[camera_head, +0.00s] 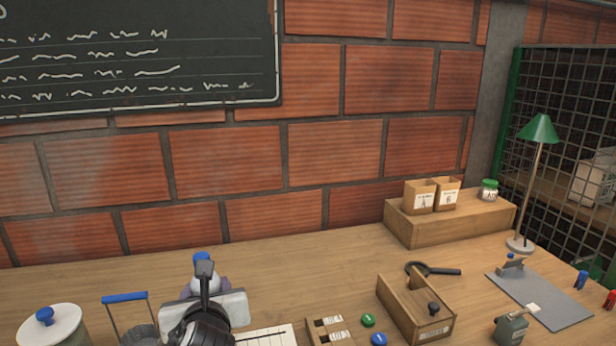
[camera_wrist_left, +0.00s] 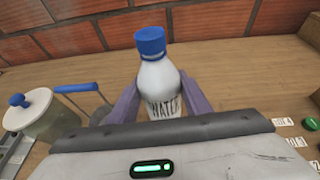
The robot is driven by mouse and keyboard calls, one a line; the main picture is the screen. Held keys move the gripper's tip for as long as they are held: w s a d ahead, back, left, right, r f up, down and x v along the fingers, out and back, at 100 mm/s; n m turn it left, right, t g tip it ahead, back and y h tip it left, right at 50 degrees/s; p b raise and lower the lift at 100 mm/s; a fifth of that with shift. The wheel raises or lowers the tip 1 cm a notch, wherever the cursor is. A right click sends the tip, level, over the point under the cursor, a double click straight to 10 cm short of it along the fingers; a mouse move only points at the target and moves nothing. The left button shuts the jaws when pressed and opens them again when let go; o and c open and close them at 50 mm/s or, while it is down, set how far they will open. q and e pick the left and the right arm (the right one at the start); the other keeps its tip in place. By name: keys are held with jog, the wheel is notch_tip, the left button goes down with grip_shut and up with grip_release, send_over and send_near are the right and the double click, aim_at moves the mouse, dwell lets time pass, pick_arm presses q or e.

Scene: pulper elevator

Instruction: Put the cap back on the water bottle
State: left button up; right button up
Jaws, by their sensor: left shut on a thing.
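The white water bottle (camera_wrist_left: 157,76), lettered WATER, stands upright between the two purple-grey fingers of my left gripper (camera_wrist_left: 160,92) in the left wrist view. The fingers are shut on its body. The blue cap (camera_wrist_left: 150,42) sits on top of the bottle's neck; I cannot tell how tightly it is seated. In the head view the cap (camera_head: 201,256) shows above my left gripper (camera_head: 206,283), and my wrist hides most of the bottle. My right gripper is not in view.
A lidded jar (camera_head: 52,328) and a blue-handled container (camera_head: 125,298) stand to the left. On the right are a wooden box (camera_head: 424,312), a magnifier (camera_head: 440,271), green and blue discs (camera_head: 368,320) and a lamp (camera_head: 538,130). The bench behind the bottle is clear.

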pick_arm(q)
jog(key=s+r+n+y, duration=0.1)
jog(key=s+y, duration=0.1)
jog(key=s, duration=1.8)
jog(key=shift+r+n+g, duration=0.15)
jog(key=shift+n+g, duration=0.25)
jog(key=w+d+r+m+t+h, duration=0.1)
jog(key=w+d+r+m+h, duration=0.1)
jog(key=w+d+m+h, duration=0.6)
jog(key=w+d+h, duration=0.1)
jog(key=d, duration=0.6)
jog(key=shift+w+t, duration=0.2)
jog(key=shift+t, duration=0.1)
